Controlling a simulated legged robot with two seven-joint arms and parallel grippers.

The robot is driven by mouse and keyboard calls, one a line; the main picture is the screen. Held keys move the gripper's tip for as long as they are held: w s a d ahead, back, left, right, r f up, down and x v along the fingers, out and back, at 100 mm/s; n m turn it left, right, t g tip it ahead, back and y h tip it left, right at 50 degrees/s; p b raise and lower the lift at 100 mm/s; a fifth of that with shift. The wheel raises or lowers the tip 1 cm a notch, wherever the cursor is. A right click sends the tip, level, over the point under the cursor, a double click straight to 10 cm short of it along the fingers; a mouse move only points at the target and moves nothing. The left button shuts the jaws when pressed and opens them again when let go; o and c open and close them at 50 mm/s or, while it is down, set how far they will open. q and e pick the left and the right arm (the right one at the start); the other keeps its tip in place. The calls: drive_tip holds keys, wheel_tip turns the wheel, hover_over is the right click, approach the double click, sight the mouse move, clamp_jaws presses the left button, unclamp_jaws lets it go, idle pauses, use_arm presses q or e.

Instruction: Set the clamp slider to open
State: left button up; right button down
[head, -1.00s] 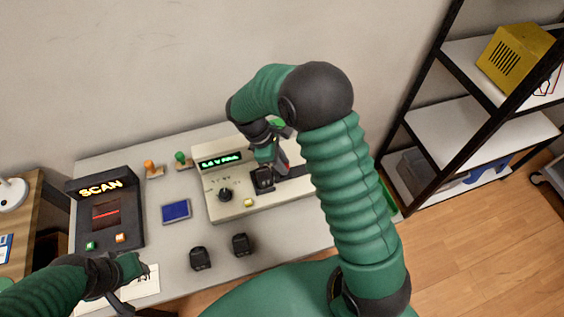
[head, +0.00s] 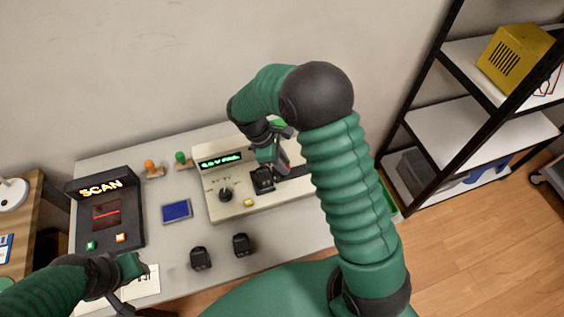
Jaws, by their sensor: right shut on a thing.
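A beige bench device (head: 225,209) with a lit green display (head: 220,161), a black knob (head: 225,194) and a yellow button (head: 248,203) stands on the grey table. A black block (head: 262,180) sits on its top, at the left end of a dark track (head: 297,172) that runs right behind my arm. My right gripper (head: 280,166) is low over this track, just right of the block, and is shut on a small part there, seemingly the clamp slider. The jaws and my forearm hide most of that part. My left gripper (head: 124,301) is at the lower left, away from the device; its jaws are unclear.
Two black blocks (head: 200,258) lie in front of the device. An orange-topped lever (head: 151,166) and a green-topped one (head: 181,158) stand behind. A shelf rack (head: 428,130) is at the right.

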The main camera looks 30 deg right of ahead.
sight(293, 172)
drive_tip(key=shift+s+d+r+p, duration=0.15)
drive_tip(key=shift+d+p, duration=0.15)
drive_tip(key=shift+d, duration=0.25)
drive_tip(key=shift+s+d+r+p, duration=0.15)
drive_tip(key=shift+d+p, duration=0.15)
drive_tip(key=shift+d, duration=0.25)
drive_tip(key=shift+d+f, duration=0.25)
drive_tip(key=shift+d, duration=0.05)
drive_tip(key=c, duration=1.4)
unclamp_jaws()
drive_tip(key=shift+o, duration=0.7)
drive_tip(key=shift+d+f, duration=0.1)
drive_tip(key=shift+d, duration=0.1)
drive_tip(key=p+v, duration=0.1)
drive_tip(key=v, duration=1.5)
drive_tip(key=shift+r, duration=0.4)
